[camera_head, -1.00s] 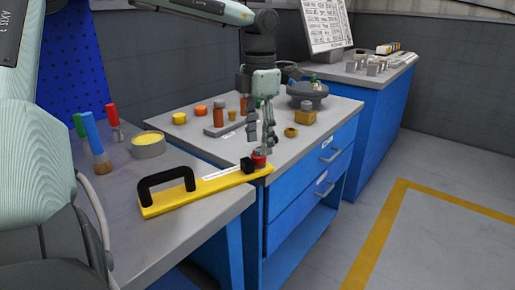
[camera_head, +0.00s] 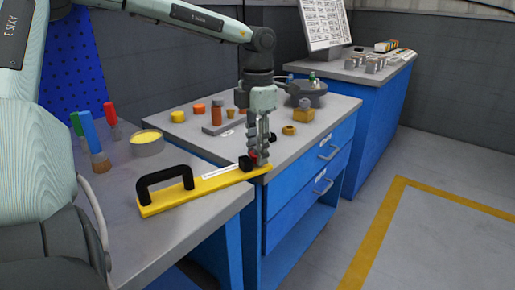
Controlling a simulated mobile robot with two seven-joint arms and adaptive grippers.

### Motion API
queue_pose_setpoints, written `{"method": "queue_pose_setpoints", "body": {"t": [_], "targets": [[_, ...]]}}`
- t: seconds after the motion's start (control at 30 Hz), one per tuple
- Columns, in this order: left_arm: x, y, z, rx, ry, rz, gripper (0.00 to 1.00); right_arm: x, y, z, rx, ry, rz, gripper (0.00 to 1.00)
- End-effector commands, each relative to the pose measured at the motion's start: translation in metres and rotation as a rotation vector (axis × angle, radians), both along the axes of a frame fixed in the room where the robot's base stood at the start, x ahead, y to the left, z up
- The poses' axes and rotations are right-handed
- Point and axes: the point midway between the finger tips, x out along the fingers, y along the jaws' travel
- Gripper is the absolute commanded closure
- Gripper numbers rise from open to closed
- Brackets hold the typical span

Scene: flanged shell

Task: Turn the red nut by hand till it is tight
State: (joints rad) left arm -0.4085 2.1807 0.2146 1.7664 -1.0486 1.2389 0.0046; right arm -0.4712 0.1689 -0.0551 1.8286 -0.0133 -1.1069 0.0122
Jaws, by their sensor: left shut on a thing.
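A yellow bar tool (camera_head: 212,184) with a black handle (camera_head: 165,184) lies across the bench at its front edge. The red nut (camera_head: 253,154) is at the bar's right end, beside a small black block (camera_head: 245,163). Only a sliver of the nut shows. My left gripper (camera_head: 260,159) points down over that end, with its fingers shut on the red nut and hiding most of it. How the nut sits on its thread cannot be seen. My right gripper is not in view.
Brushes (camera_head: 97,150) and a round tin (camera_head: 146,142) stand at left. The floor at right is clear.

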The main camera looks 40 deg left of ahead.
Motion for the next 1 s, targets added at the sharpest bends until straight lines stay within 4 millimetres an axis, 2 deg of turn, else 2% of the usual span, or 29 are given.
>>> {"method": "queue_pose_setpoints", "body": {"t": [0.13,0.23,0.43,0.8,0.83,1.0], "targets": [[0.000,0.000,-0.002,0.000,-0.001,-0.049,0.99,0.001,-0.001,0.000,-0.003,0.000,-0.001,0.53],[0.001,0.000,-0.003,0.000,-0.002,-0.161,0.99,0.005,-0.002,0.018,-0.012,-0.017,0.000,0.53],[0.000,-0.001,-0.001,0.001,-0.001,-0.367,0.99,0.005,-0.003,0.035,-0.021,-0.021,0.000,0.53],[0.000,0.000,0.001,0.001,-0.001,-0.408,0.99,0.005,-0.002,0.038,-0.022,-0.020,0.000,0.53],[0.000,0.000,0.001,0.001,-0.001,-0.407,0.67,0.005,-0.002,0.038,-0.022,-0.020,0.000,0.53],[0.000,0.000,0.000,0.001,0.000,-0.407,0.49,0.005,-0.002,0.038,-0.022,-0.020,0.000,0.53]]}}
